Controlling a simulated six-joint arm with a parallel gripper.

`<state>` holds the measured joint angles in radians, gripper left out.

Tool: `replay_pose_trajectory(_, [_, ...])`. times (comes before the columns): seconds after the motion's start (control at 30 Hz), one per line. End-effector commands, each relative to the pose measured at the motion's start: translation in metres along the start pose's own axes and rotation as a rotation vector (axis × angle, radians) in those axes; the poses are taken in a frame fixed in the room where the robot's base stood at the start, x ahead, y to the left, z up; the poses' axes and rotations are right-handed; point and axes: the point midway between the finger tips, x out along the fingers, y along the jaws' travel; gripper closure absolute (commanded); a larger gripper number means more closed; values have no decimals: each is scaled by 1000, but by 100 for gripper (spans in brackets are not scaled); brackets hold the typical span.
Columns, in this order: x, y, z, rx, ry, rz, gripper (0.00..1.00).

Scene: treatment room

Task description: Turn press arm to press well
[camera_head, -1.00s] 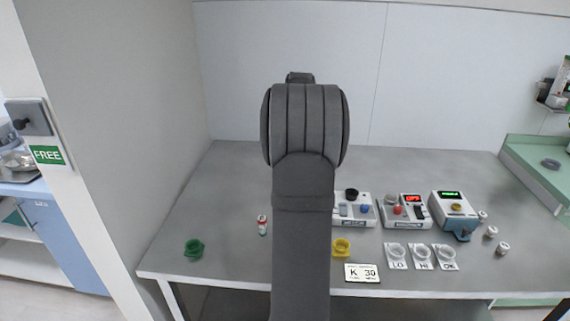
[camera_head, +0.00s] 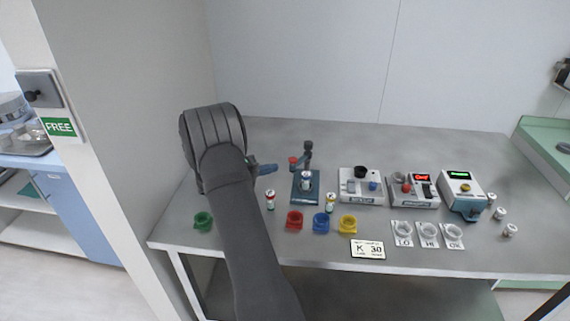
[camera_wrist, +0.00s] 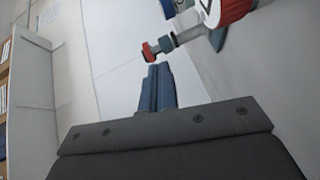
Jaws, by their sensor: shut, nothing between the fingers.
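The press has a blue base (camera_head: 304,198) and a dark upright post (camera_head: 308,152) in the head view. Its press arm (camera_head: 299,162) points left from the post and carries a red knob (camera_head: 293,160). A small white vial (camera_head: 306,178) stands on the base, hiding the well. My gripper (camera_head: 273,168) is just left of the press, its blue fingers together and empty, apart from the knob. In the wrist view, the shut fingers (camera_wrist: 158,70) point toward a red knob (camera_wrist: 150,50) on a grey stem (camera_wrist: 188,36), with a gap between.
Green (camera_head: 203,222), red (camera_head: 294,221), blue (camera_head: 321,222) and yellow (camera_head: 347,223) holders line the table front. Two small vials stand near the press, one left (camera_head: 270,199) and one right (camera_head: 331,202). Devices (camera_head: 361,187) stand to the right. A wall bounds the left.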

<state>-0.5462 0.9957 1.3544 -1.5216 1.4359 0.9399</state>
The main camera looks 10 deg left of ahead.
Motion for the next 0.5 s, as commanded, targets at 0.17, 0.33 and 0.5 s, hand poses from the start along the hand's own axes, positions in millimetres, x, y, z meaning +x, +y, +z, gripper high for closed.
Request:
replay_pose_trajectory(0.17, [-22, -19, -3, -152, 141, 96, 100])
replay_pose_trajectory(0.33, [-20, -22, -6, -182, 171, 118, 100])
replay_pose_trajectory(0.5, [7, -19, -10, -179, 168, 117, 100])
